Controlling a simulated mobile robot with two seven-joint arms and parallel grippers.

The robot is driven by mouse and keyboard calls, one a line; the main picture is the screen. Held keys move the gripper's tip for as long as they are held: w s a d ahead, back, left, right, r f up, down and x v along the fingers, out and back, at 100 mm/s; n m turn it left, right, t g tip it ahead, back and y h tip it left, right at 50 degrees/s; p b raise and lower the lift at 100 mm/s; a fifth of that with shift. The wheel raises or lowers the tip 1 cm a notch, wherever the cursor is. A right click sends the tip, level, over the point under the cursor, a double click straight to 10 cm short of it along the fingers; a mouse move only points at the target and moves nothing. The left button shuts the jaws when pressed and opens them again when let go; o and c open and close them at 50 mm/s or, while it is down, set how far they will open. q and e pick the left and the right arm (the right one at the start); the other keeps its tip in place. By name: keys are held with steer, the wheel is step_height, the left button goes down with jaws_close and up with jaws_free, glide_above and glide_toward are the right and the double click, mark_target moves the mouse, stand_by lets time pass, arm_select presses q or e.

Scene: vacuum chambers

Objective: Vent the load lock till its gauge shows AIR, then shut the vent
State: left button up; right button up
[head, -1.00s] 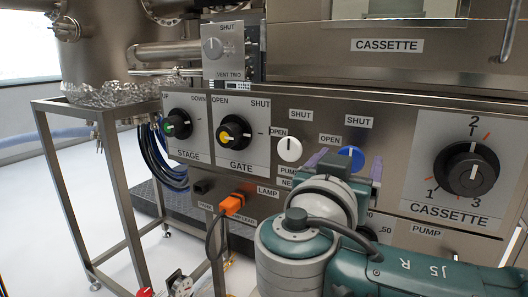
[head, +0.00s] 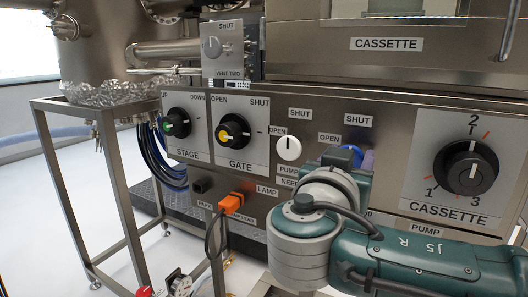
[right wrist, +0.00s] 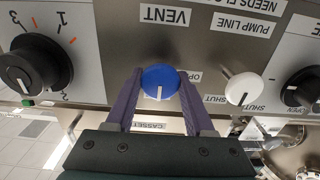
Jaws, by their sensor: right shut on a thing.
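The blue vent knob (head: 352,151) is on the front panel and is partly hidden by my right gripper in the head view. In the right wrist view, which shows the panel upside down, the blue knob (right wrist: 160,82) sits between the two purple fingers of my right gripper (right wrist: 156,88), which is shut on it. The knob's white line points down in that picture, away from the VENT label (right wrist: 165,15) and not at OPEN (right wrist: 195,76). The load lock gauge cannot be read; my right arm covers the panel below the knob. My left gripper is out of view.
A white pump line knob (head: 289,148) is left of the blue one. Further left are the gate knob (head: 232,132) and stage knob (head: 178,123). An orange lamp plug (head: 231,203) with a cable sticks out below. The cassette knob (head: 473,167) is at the right.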

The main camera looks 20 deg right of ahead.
jaws_close()
steer(key=shift+n, duration=0.3)
steer(key=n, duration=0.2)
steer(key=shift+n, duration=0.3)
steer(key=n, duration=0.4)
steer(key=shift+a+n, duration=0.1)
steer(key=shift+n, duration=0.2)
steer(key=n+p, duration=0.1)
steer(key=n, duration=0.4)
steer(key=shift+w, duration=0.1)
steer(key=shift+f+n+p, duration=0.1)
steer(key=shift+n+p, duration=0.5)
steer(key=shift+n, duration=1.9)
